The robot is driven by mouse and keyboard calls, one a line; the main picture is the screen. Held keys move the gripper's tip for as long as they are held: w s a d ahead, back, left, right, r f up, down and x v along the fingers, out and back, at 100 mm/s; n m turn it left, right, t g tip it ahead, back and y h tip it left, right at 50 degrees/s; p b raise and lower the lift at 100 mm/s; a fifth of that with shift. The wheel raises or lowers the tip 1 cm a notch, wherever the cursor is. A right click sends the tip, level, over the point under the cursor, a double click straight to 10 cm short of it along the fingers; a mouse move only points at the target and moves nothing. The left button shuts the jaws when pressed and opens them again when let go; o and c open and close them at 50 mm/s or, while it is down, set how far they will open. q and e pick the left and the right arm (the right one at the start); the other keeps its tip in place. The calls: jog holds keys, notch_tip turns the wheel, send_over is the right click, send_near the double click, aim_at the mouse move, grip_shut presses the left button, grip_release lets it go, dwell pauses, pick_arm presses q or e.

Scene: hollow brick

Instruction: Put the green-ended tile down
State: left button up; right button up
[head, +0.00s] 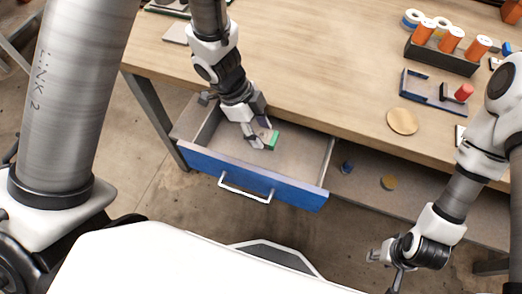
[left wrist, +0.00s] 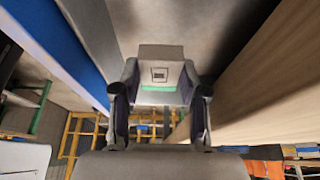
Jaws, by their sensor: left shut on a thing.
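The green-ended tile is a flat grey piece with a green end (head: 271,141). In the left wrist view the tile (left wrist: 161,53) sits between the two fingers, with a green strip across its near part. My left gripper (head: 262,139) is shut on it, reaching down into the open drawer with the blue front (head: 245,181). I cannot tell whether the tile touches the drawer floor. My right gripper (head: 384,268) is at the lower right, away from the table, with its fingers apart and nothing seen between them.
The wooden table top (head: 320,60) overhangs behind the drawer. On it are a rack of orange rolls (head: 450,40), a blue-edged tray (head: 437,92) and a round tan disc (head: 402,121). A blue item (head: 347,167) and a disc (head: 389,183) lie on the lower shelf. The drawer's right part is clear.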

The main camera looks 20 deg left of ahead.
aim_at(264, 155)
pick_arm(q)
notch_tip(264, 155, down, 8)
jog(key=b, duration=0.3)
jog(key=o, duration=1)
jog(key=shift+f, duration=0.15)
jog(key=p+v, duration=0.7)
jog(key=v, duration=0.5)
jog(key=shift+r, duration=0.25)
